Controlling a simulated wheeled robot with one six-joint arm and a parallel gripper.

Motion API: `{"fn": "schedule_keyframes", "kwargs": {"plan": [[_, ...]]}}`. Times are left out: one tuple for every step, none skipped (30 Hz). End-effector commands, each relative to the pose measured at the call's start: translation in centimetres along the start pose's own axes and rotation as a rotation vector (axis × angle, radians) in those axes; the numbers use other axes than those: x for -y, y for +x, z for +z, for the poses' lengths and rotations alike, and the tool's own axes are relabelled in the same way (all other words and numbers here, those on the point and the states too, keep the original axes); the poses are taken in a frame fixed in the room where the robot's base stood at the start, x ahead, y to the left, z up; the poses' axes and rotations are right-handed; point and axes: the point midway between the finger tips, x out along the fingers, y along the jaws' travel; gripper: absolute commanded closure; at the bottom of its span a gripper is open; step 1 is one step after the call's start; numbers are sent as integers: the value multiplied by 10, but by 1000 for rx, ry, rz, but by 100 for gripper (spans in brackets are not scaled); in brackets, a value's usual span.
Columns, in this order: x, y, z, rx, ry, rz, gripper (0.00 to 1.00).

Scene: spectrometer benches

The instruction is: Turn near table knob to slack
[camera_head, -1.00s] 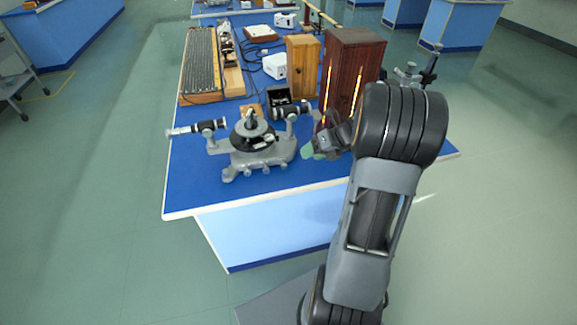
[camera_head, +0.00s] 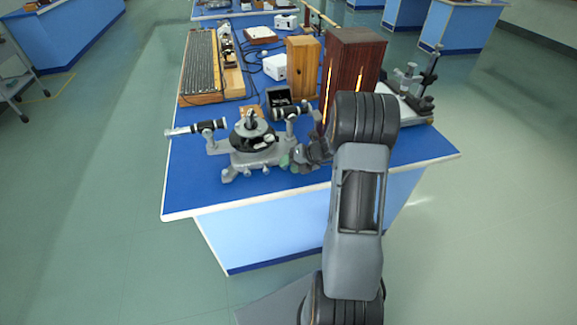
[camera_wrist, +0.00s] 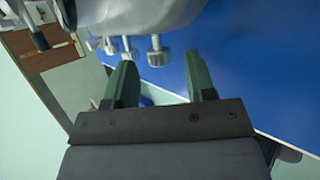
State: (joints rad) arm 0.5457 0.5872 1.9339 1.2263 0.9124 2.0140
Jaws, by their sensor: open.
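The grey spectrometer (camera_head: 258,157) with its dark round table stands at the front of the blue bench. In the wrist view its grey underside (camera_wrist: 150,12) fills the top, with several small metal knobs below it. The nearest-looking knob (camera_wrist: 157,52) appears just ahead of the gap between my fingertips; I cannot tell which knob is the near table knob. My gripper (camera_wrist: 160,76) is open, with two green fingers apart and nothing between them. In the head view my gripper (camera_head: 289,161) is at the spectrometer's right side, partly hidden behind my wrist; contact cannot be told.
A dark wooden box (camera_head: 352,65) stands behind my arm, with a lighter wooden box (camera_head: 302,68) beside it. A microscope-like instrument (camera_head: 410,88) is at the right. The bench's front left corner (camera_head: 185,195) is clear.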

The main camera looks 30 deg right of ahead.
Motion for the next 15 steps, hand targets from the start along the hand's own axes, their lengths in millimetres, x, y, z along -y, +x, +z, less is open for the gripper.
{"fn": "schedule_keyframes", "kwargs": {"plan": [[0, 4, 0, -1, 0, 0, 50], [0, 6, 0, 0, 0, 0, 50], [0, 8, 0, 0, 0, 0, 50], [0, 9, 0, 0, 0, 0, 50], [0, 10, 0, 0, -1, 0, 50], [0, 11, 0, 0, -1, 0, 50], [0, 11, 0, 0, -2, 0, 50], [0, 12, 0, 0, -2, 0, 50], [0, 12, 0, 0, -2, 0, 50], [0, 12, 0, 0, -2, 0, 50], [0, 12, 0, 0, -2, 0, 50], [0, 12, 0, 0, -2, 0, 50], [0, 12, 0, 0, -1, 0, 50], [0, 12, 0, 0, -1, 0, 50], [0, 12, 0, 0, -1, 0, 51]]}}
